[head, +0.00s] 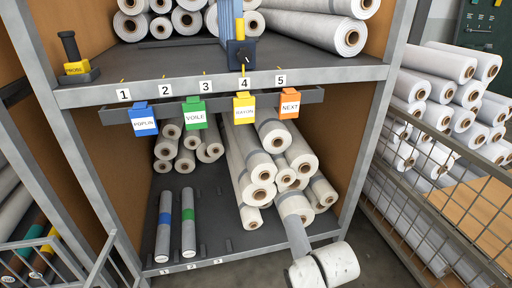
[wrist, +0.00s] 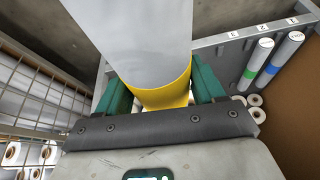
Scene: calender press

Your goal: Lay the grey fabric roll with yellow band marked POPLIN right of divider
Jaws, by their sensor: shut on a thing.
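My gripper (wrist: 162,92) is shut on a grey roll (wrist: 135,30) in the wrist view. A yellow band (wrist: 165,97) circles the roll between the green fingers. No lettering shows on it. The roll runs out of the top of the picture. In the head view, a grey cylinder (head: 297,235) by my white arm is probably part of it; the fingers do not show clearly. A blue tag (head: 145,123) reads POPLIN.
On the lower shelf (head: 215,258) lie a blue-banded roll (head: 164,225), a green-banded roll (head: 188,225) and a stack of white rolls (head: 262,170). Low dark stops show between them. A wire cage (head: 440,190) stands at right, with several white rolls (head: 440,65) beyond.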

